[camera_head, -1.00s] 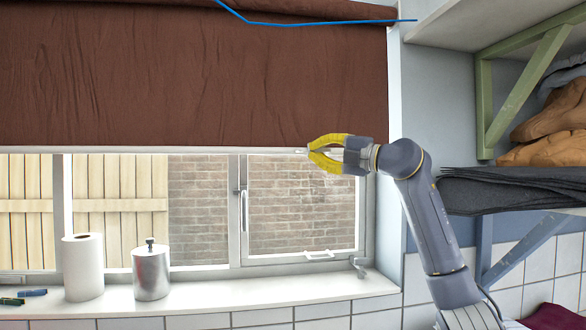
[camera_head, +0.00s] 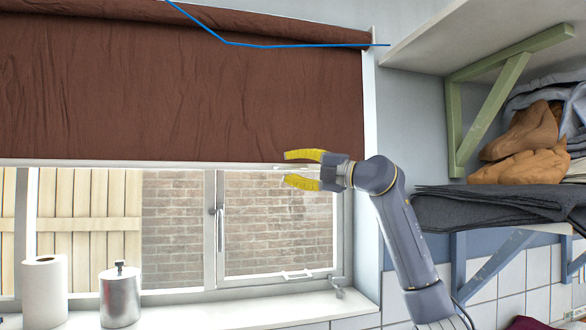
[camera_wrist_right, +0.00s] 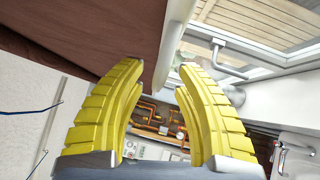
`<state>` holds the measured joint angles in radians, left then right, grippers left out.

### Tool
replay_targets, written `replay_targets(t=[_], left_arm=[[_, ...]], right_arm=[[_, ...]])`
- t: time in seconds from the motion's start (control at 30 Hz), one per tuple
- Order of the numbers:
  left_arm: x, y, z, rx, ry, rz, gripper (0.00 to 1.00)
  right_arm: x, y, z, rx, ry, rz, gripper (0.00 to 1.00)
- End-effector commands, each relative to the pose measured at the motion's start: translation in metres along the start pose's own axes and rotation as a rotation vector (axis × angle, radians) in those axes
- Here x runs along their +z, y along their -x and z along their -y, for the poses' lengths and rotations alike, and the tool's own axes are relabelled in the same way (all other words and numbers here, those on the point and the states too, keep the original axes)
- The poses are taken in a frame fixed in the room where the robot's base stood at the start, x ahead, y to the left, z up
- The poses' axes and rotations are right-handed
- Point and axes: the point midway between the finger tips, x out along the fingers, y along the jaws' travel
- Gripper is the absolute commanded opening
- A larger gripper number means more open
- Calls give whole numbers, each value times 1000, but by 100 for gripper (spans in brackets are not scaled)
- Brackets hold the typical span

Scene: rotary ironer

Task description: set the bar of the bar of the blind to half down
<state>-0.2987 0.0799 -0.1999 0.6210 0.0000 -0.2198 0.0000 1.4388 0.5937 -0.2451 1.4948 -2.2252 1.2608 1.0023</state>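The brown blind (camera_head: 180,90) hangs over the upper part of the window, with its pale bar (camera_head: 120,163) level along the lower edge. My right gripper (camera_head: 292,168) is at the right end of the bar, its yellow fingers spread apart, one above and one below the bar's level. In the right wrist view the pale bar (camera_wrist_right: 170,48) runs between the open fingertips (camera_wrist_right: 162,68), beside the brown cloth. No grip on the bar shows. My left gripper is not in view.
Below the blind are the window panes (camera_head: 278,222) and a handle (camera_head: 219,224). A paper roll (camera_head: 44,290) and a metal canister (camera_head: 120,296) stand on the sill (camera_head: 215,316). Shelves with brackets (camera_head: 488,112) and folded dark cloth (camera_head: 490,205) are at the right.

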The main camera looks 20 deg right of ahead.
Motion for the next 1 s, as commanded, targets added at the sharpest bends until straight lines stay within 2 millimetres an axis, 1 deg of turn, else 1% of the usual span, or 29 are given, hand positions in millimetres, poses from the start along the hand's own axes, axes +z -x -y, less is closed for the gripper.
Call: replay_targets(t=[0.07, 0.13, 0.23, 0.7, 0.9, 1.0], left_arm=[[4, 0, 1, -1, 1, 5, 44], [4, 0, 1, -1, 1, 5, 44], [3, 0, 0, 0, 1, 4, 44], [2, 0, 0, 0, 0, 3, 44], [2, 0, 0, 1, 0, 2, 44], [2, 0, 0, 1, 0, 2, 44]], right_arm=[[0, 1, 0, 0, 0, -1, 32], [0, 4, 0, 0, 0, -1, 32], [0, 13, 0, 0, 0, 0, 32], [1, 90, 0, 0, 2, 2, 32], [1, 111, 1, -1, 0, 2, 32], [1, 117, 0, 0, 0, 1, 32]])
